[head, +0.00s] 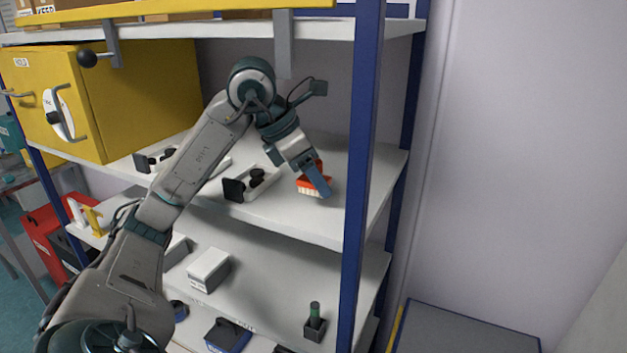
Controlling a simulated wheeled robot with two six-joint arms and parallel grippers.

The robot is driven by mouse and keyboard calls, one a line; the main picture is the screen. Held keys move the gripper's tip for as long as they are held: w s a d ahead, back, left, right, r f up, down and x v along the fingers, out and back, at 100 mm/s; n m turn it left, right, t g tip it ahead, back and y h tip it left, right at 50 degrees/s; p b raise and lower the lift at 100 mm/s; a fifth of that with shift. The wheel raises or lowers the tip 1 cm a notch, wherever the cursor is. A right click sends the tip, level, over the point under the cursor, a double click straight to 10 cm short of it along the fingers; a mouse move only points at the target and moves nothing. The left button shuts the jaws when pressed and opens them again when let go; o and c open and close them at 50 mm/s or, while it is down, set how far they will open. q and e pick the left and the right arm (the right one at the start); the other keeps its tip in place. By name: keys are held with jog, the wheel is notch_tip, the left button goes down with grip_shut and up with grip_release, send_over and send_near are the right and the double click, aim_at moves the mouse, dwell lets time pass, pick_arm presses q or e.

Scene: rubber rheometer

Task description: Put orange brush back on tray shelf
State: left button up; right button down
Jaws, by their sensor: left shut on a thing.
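The orange brush (306,187) has an orange-red body and pale bristles pointing down. It is at the right part of the middle white shelf (290,213), close to the blue upright. My left gripper (318,182) reaches down over the brush and is shut on it. The finger covers part of the brush. I cannot tell whether the bristles touch the shelf. A white tray with black parts (254,183) lies on the same shelf, just left of the brush. My right gripper is not in view.
The blue upright (361,150) stands just right of my left gripper. A yellow cabinet (140,95) fills the shelf's left. A grey bracket (284,45) hangs from the upper shelf. The lower shelf holds a white box (209,269) and a green-topped item (315,322).

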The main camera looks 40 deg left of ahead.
aim_at(313, 191)
pick_arm(q)
notch_tip(313, 191, down, 2)
jog(key=shift+f, duration=0.75)
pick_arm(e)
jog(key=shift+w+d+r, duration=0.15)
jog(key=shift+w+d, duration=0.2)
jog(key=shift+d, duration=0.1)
pick_arm(q)
jog(key=shift+f, duration=0.15)
jog(key=shift+f, duration=0.15)
jog(key=o, duration=0.9)
jog(key=shift+r, duration=0.2)
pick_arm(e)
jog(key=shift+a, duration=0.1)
